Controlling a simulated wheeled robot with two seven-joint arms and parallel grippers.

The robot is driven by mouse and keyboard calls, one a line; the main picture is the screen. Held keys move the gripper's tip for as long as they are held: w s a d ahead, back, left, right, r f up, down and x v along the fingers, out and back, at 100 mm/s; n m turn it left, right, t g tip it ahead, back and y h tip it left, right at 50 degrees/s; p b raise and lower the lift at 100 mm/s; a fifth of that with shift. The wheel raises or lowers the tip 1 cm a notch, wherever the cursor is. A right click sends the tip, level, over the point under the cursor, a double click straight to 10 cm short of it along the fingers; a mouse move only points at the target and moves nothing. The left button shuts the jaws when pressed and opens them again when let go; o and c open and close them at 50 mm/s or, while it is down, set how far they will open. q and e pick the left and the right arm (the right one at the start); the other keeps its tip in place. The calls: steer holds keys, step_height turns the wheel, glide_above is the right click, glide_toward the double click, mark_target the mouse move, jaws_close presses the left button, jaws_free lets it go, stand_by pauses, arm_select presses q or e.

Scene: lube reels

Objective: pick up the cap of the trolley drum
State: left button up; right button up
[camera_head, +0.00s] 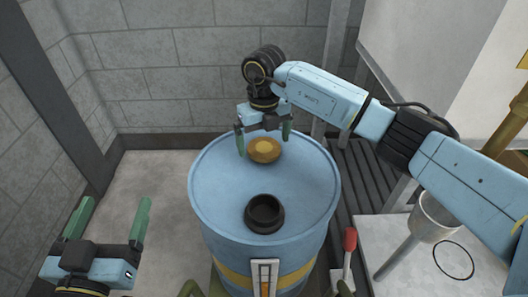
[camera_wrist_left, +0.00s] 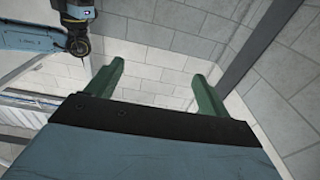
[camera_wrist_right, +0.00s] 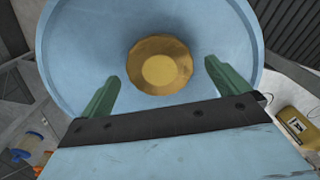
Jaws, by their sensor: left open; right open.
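The trolley drum (camera_head: 215,180) is light blue with a yellow band and stands upright in the middle of the head view. A round brass-coloured cap (camera_head: 264,151) lies on its top, toward the back. A black round opening (camera_head: 265,212) is nearer the front of the top. My right gripper (camera_head: 265,146) is open over the cap, with a green finger on either side. In the right wrist view the cap (camera_wrist_right: 158,66) shows just beyond and between the open fingertips, apart from both. My left gripper (camera_head: 112,210) is open and empty at the lower left, away from the drum.
A grey block wall (camera_head: 160,70) stands behind the drum. A red-tipped lever (camera_head: 350,240) and a grey funnel (camera_head: 433,216) are at the drum's right. A dark slatted grate (camera_head: 365,175) lies beside the drum. The floor at left is clear.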

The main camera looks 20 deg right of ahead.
steer(key=shift+f, duration=0.75)
arm_select(q)
step_height(320, 180, up, 2)
steer(key=shift+s+d+r+t+h, duration=0.15)
steer(key=shift+t+h, duration=0.25)
steer(key=shift+t, duration=0.4)
arm_select(e)
steer(key=c, duration=1.1)
steer(key=shift+r, duration=0.1)
